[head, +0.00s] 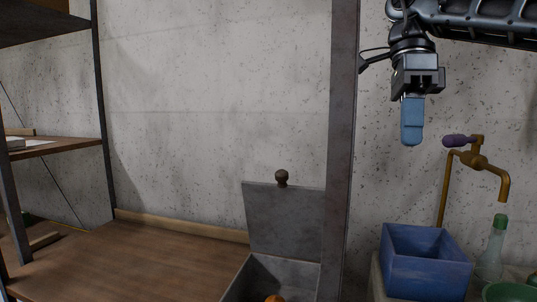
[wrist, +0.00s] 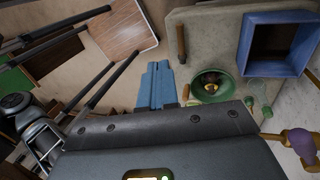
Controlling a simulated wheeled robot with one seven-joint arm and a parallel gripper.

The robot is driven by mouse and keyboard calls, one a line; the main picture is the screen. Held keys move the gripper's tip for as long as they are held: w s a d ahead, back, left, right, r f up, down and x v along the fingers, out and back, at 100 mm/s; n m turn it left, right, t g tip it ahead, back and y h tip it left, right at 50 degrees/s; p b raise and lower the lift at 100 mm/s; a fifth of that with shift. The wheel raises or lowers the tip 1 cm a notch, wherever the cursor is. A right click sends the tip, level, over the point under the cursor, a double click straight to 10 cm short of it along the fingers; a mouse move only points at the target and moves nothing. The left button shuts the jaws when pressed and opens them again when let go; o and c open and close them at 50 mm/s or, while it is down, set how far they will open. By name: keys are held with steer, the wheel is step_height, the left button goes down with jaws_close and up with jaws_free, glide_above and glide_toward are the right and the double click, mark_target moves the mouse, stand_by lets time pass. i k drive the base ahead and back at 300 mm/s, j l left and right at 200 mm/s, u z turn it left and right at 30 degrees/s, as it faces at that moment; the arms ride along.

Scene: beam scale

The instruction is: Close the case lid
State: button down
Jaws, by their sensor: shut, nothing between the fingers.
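The grey case (head: 285,271) stands at the bottom centre of the head view, on or beside the wooden bench top, partly cut off by the picture's lower edge. A bit of something orange (head: 273,298) shows inside the case. My gripper (head: 411,143) hangs high at the upper right, pointing down, its blue fingers shut and empty. The fingers also show in the wrist view (wrist: 155,88). It is well above and to the right of the lid. I cannot make out the case in the wrist view.
A dark upright post (head: 342,150) stands between my gripper and the case. Below my gripper are a blue box (head: 425,262), a brass tap (head: 476,160), a bottle (head: 492,252) and a green bowl (wrist: 210,85). Shelves (head: 60,148) stand at left. The wooden bench top (head: 135,262) is largely clear.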

mark_target(283, 219)
steer(key=i+j, duration=0.8)
steer(key=i, duration=0.2)
